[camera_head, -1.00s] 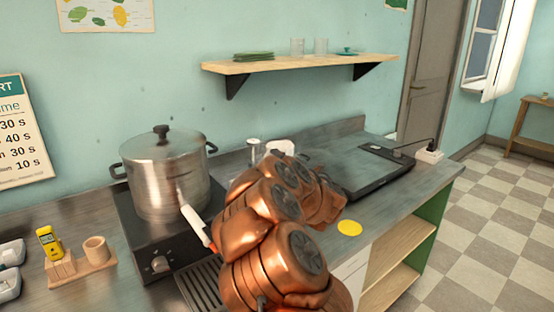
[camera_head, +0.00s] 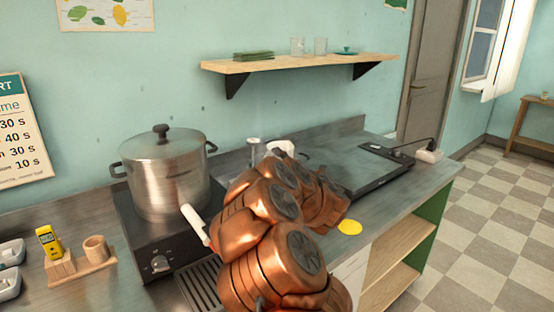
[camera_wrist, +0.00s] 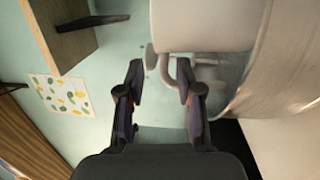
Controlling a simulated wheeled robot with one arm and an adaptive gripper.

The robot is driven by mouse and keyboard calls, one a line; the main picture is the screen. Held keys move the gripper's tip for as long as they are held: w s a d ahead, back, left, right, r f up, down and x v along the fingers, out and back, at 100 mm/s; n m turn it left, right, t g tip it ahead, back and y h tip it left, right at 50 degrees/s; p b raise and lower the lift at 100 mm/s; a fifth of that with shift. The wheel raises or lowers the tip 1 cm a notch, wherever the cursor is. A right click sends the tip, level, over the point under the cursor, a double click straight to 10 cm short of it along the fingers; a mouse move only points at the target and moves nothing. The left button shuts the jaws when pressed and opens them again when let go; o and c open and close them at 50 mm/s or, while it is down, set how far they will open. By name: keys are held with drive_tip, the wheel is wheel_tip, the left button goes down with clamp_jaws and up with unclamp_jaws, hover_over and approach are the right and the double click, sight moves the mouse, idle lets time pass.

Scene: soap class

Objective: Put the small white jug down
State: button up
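The small white jug (camera_head: 282,147) shows in the head view behind my copper-coloured arm, near the back of the counter; its lower part is hidden. In the wrist view a pale body, which looks like the jug (camera_wrist: 205,27), lies beyond the fingertips, with a curved grey handle-like part close to the right finger. My gripper (camera_wrist: 160,80) has its two dark fingers apart, with a clear gap between them. Whether the handle part lies between the fingers or behind the right one, I cannot tell. My gripper is hidden in the head view.
A large lidded steel pot (camera_head: 166,175) stands on a black burner (camera_head: 160,240) to the left. A dark flat hob-like panel (camera_head: 370,168) lies on the right of the counter. A yellow disc (camera_head: 349,227) lies near the front edge. A wall shelf (camera_head: 300,64) hangs above.

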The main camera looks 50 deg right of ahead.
drive_tip(key=b+v, duration=0.1)
drive_tip(key=v, duration=1)
